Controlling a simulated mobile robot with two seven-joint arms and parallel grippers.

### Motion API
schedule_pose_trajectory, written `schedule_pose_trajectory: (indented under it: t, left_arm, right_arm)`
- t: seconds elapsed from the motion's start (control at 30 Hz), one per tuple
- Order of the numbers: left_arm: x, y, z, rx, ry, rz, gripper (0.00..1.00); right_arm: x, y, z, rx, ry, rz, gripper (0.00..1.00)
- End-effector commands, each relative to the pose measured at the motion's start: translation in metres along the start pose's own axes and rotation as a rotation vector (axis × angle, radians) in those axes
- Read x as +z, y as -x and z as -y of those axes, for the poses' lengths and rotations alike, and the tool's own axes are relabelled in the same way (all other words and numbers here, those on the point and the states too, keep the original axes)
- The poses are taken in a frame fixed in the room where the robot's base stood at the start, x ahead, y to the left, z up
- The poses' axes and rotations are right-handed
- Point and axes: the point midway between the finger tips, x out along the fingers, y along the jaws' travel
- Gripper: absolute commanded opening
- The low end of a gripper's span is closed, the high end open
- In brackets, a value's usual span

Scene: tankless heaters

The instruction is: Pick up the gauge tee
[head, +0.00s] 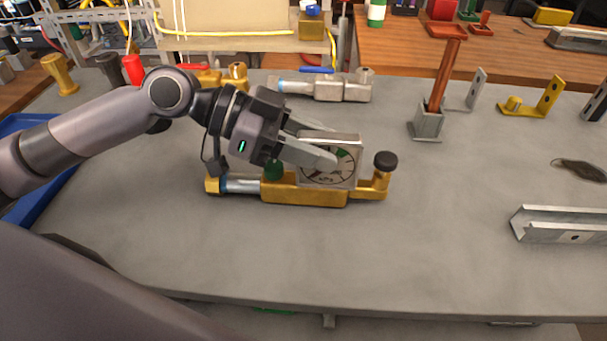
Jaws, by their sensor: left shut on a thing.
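The gauge tee (305,195) is a brass body with a pipe end and blue band at the left, a black knob at the right and a square silver gauge (330,165) with a round dial on top. It is at the middle of the grey bench. My left gripper (325,152) comes in from the left and is shut on the gauge tee at its gauge housing. The fingers cover part of the dial. I cannot tell whether the tee touches the bench. My right gripper is not in view.
A silver valve piece (325,86) lies behind the tee. A copper pipe in a grey stand (428,124) and a brass bracket (535,105) are at the right. A metal channel (560,226) lies at the right edge. The front of the grey bench (300,255) is clear.

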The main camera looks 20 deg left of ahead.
Motion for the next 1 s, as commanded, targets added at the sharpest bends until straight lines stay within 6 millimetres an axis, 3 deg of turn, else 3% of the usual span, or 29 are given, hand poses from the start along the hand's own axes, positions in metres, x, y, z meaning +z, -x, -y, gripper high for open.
schedule_pose_trajectory:
  t: [0.37, 0.57, 1.0]
  left_arm:
    - [-0.007, 0.002, 0.001, -0.003, -0.005, -0.005, 0.0]
    - [-0.026, 0.01, 0.001, -0.004, -0.008, -0.007, 0.0]
    - [-0.13, 0.053, 0.0, -0.003, -0.01, -0.01, 0.0]
  right_arm:
    - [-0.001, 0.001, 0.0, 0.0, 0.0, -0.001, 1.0]
    - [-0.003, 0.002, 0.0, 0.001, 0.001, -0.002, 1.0]
    - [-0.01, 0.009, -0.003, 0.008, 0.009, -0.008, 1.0]
